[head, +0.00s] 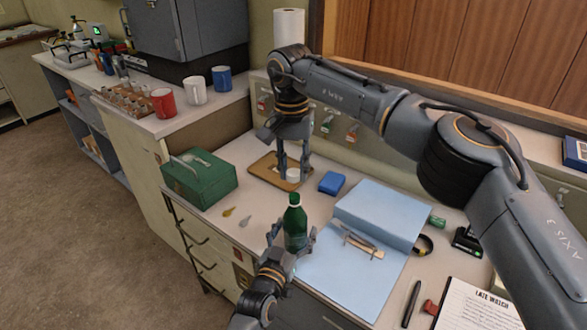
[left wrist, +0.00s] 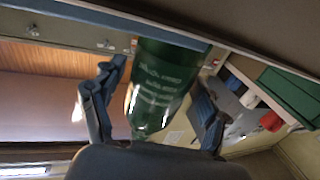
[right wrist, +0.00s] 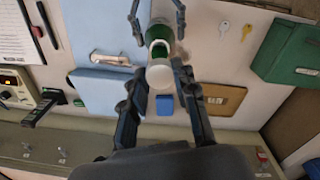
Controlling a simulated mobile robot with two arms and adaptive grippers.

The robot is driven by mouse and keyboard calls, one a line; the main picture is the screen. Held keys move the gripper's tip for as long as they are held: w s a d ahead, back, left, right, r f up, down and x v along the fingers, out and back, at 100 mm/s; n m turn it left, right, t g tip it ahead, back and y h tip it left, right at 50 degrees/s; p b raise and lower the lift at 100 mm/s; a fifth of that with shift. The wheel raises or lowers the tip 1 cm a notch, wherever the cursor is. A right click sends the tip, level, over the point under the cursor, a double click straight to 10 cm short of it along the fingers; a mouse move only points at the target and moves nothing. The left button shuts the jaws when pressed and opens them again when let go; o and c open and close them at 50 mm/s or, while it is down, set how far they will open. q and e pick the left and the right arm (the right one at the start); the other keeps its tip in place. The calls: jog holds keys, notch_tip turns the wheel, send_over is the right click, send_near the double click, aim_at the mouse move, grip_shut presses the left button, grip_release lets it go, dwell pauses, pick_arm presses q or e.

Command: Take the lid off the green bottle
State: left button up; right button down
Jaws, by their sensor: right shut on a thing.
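The green bottle (head: 295,228) stands upright on the counter, its dark green neck bare at the top; it also shows in the left wrist view (left wrist: 162,85). My left gripper (head: 291,236) is open around the bottle, with a finger on either side and gaps visible. My right gripper (head: 293,173) is shut on the white lid (head: 293,175), above and behind the bottle in the head view. In the right wrist view the lid (right wrist: 160,77) sits between the fingers, apart from the bottle mouth (right wrist: 159,48).
A tan tray (head: 262,170) lies behind the bottle, next to a blue block (head: 332,182). A green box (head: 199,179) stands to the left, with two small keys (head: 229,212) nearby.

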dwell(0.3)
pick_arm(q)
jog(key=v, duration=1.2)
